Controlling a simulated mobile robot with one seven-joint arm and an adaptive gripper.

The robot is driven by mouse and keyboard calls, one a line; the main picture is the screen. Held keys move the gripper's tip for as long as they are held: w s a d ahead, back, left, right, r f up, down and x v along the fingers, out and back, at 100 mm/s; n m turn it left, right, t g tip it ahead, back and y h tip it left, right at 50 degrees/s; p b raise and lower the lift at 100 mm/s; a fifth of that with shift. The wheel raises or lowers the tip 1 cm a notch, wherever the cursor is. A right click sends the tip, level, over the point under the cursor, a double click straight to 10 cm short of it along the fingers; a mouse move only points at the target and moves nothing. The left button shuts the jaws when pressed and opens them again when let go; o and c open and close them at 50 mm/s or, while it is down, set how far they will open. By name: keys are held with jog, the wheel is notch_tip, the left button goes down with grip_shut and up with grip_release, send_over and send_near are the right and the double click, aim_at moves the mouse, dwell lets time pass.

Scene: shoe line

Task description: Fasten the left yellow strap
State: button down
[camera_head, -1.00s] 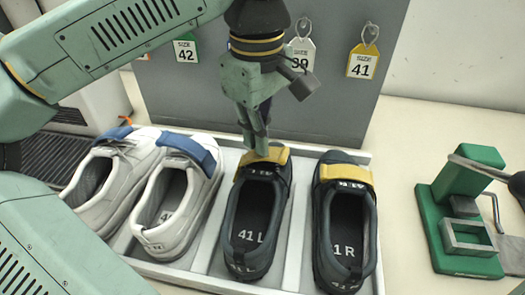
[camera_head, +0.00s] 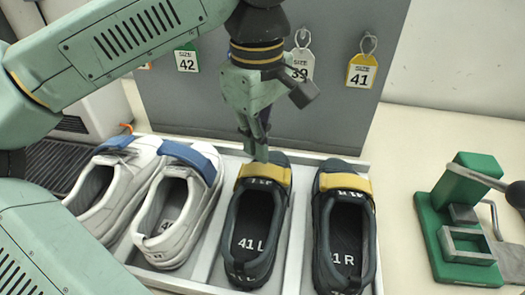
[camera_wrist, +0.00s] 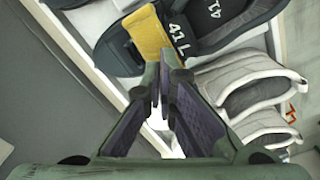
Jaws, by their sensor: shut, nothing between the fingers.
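The left yellow strap (camera_head: 264,174) lies across the front of the dark shoe (camera_head: 249,268) marked 41 L. It looks nearly flat in the head view. Its yellow face also shows in the wrist view (camera_wrist: 151,34), beside the 41 L marking. My gripper (camera_head: 261,157) is shut and empty, pointing down at the far edge of this strap, over the toe. In the wrist view the fingertips (camera_wrist: 160,78) are close to the strap's end. I cannot tell whether they touch it. The fingers hide a little of the toe.
To the right stands the dark shoe (camera_head: 343,276) marked R, with its own yellow strap (camera_head: 345,184). White shoes (camera_head: 172,241) with blue straps are to the left. All sit in a pale tray (camera_head: 212,262). A grey panel with size tags stands behind; a green fixture (camera_head: 462,225) is at right.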

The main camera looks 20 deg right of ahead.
notch_tip(320, 180, up, 7)
jog(key=p, duration=0.5)
jog(key=shift+f, duration=0.1)
dwell(0.3)
